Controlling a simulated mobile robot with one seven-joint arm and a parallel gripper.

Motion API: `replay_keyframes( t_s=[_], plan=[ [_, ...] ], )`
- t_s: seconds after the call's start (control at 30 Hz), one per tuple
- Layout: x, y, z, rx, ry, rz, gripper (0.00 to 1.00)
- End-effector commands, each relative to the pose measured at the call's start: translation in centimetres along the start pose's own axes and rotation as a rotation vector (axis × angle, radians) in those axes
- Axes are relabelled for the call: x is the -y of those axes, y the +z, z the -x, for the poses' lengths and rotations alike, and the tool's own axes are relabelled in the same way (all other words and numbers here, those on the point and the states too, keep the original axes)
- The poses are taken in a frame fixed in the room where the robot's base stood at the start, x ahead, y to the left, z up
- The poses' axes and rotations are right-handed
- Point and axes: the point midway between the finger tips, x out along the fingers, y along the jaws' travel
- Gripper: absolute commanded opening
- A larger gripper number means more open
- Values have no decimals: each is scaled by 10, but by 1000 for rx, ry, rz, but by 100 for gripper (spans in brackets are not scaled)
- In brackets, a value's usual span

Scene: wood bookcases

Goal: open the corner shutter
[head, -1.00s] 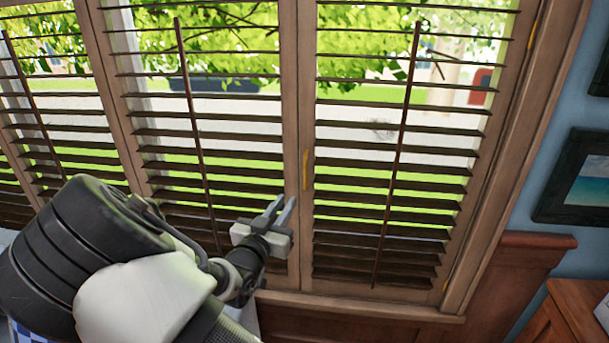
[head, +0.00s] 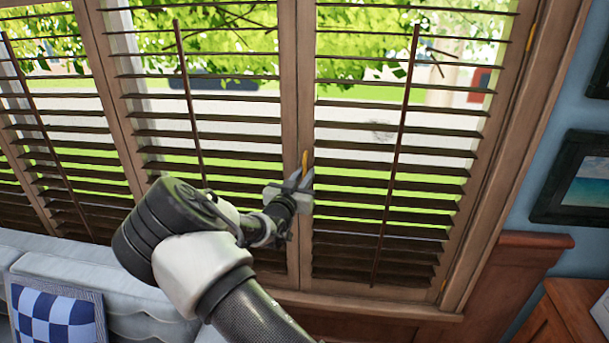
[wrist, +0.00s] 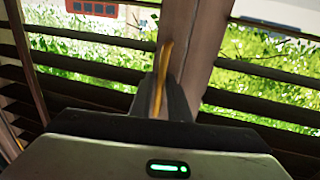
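The corner shutter (head: 350,206) is the right-hand slatted wood panel. Its frame lines up with the panel to its left, with no gap visible between them. A slim yellow handle (head: 305,158) stands upright on its left stile. My gripper (head: 301,179) is at this stile. In the wrist view the yellow handle (wrist: 163,75) runs down between the two dark fingers (wrist: 163,100). The fingers lie close on both sides of it, with no clear gap, and look shut on it. The lower part of the handle is hidden by my gripper.
A light blue sofa (head: 110,270) with a checked cushion (head: 55,318) lies below the window at the left. A wooden cabinet (head: 572,310) stands at the lower right. Framed pictures (head: 578,175) hang on the blue wall at the right.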

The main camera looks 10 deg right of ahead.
Motion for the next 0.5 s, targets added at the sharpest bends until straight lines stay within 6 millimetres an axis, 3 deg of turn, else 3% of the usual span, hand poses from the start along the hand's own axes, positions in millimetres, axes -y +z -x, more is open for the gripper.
replay_keyframes(
  t_s=[0.17, 0.3, 0.5],
  plan=[
    [0, 0, 0, 0, 0, 0, 16],
    [0, 0, 0, 0, 0, 0, 0],
    [0, 0, 0, -1, 0, 0, 0]
  ],
)
